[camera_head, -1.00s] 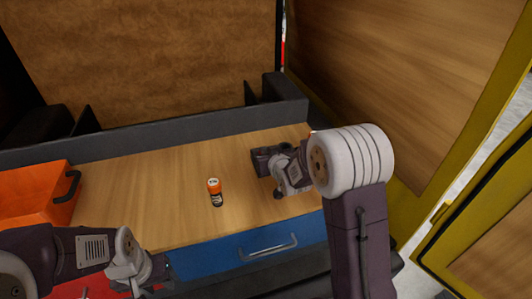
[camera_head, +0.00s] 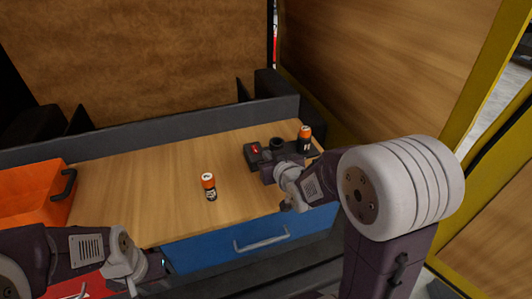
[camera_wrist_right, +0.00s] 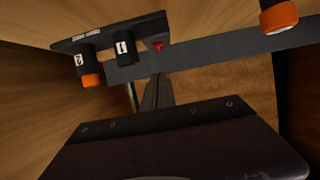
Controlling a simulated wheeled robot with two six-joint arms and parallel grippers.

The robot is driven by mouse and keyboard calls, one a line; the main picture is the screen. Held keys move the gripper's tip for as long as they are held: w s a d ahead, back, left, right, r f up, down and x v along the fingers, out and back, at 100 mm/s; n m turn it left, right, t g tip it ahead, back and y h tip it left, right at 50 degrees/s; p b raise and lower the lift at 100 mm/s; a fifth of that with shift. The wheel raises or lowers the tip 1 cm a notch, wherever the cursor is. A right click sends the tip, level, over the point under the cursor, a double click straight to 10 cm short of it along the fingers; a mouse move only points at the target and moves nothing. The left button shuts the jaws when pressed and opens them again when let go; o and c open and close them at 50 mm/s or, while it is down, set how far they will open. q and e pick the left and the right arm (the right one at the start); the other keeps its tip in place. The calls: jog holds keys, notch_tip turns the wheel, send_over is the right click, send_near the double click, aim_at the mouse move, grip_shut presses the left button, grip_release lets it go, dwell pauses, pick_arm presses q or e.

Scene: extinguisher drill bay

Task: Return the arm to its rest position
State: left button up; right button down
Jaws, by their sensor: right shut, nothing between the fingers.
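My right gripper (camera_head: 270,174) is low over the right part of the wooden worktop, just in front of a dark holder (camera_head: 252,160). Its fingers are shut and empty; they also show in the right wrist view (camera_wrist_right: 156,92). My left gripper (camera_head: 156,267) is at the lower left, in front of the worktop's front edge; its fingers are too unclear to read. An orange-capped bottle (camera_head: 305,138) is upright at the holder's right end, apart from the right gripper. It also shows in the wrist view (camera_wrist_right: 88,66).
Another orange-capped bottle (camera_head: 209,188) stands upright on the open worktop (camera_head: 140,190). The holder has a black cylinder (camera_head: 277,144) and a red mark. An orange bin (camera_head: 30,195) is at left, a blue drawer (camera_head: 225,240) in front. Wooden panels rise behind and right.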

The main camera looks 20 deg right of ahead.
jog(key=shift+w+f, duration=0.1)
jog(key=shift+w, duration=0.05)
jog(key=s+f+g, duration=0.6)
jog(key=s, duration=0.5)
jog(key=s+f+g, duration=0.6)
jog(key=s+f, duration=0.1)
jog(key=s, duration=0.3)
jog(key=shift+s+a+f+m, duration=0.2)
jog(key=shift+s+f+m, duration=0.05)
jog(key=shift+s+m, duration=0.1)
